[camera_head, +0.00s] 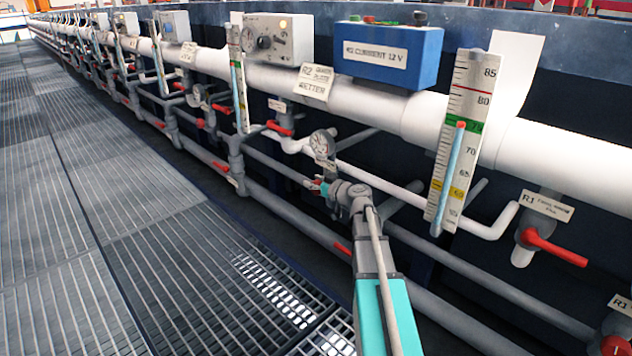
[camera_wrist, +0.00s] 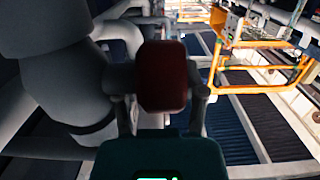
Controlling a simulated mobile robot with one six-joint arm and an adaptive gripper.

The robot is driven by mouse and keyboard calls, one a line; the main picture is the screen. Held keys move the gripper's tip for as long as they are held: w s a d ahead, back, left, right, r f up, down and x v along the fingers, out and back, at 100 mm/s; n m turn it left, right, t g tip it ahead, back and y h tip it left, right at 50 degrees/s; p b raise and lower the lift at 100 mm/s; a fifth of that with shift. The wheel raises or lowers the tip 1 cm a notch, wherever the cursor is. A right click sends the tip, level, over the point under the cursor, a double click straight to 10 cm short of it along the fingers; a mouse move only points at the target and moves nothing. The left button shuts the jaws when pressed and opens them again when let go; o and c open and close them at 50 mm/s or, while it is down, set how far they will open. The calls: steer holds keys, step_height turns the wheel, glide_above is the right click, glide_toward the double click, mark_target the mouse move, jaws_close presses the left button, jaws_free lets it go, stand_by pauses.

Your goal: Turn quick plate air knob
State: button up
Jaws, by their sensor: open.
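A dark red knob (camera_wrist: 163,75) sits in the middle of the wrist view, between the two fingers of my gripper (camera_wrist: 162,90). The fingers are open, one on each side of it; I cannot tell whether they touch it. In the head view my gripper (camera_head: 325,188) is at the pipes below a round gauge (camera_head: 322,143), with a small bit of red showing at its tip. My gripper hides most of the knob there. The small label (camera_head: 325,165) under the gauge is too small to read.
Grey pipes (camera_wrist: 60,75) crowd the left of the wrist view. Other red valve handles (camera_head: 553,250) line the rack. A blue current box (camera_head: 388,55) and a tall level scale (camera_head: 463,140) stand nearby. The grated walkway (camera_head: 90,220) at left is clear.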

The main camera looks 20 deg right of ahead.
steer(key=shift+r, duration=0.1)
steer(key=s+a+r+g+y+p, duration=0.1)
steer(key=s+a+g+p, duration=0.4)
steer(key=a, duration=0.4)
steer(key=s+a+r+g+p, duration=0.1)
steer(key=s+a+g+p, duration=0.2)
steer(key=s+a+p, duration=0.35)
steer(key=s+a+r+m+g+h+p, duration=0.1)
steer(key=s+a+m+g+h+p, duration=0.1)
steer(key=s+p, duration=0.3)
steer(key=s+a+r+m+g+h+p, duration=0.1)
steer(key=s+a+g+h+p, duration=0.3)
steer(key=s, duration=0.6)
steer(key=shift+s+r+m+g+h+p, duration=0.3)
steer(key=shift+s+r+m+g+p, duration=0.15)
steer(key=shift+g, duration=0.35)
steer(key=shift+o, duration=0.2)
steer(key=shift+f, duration=0.1)
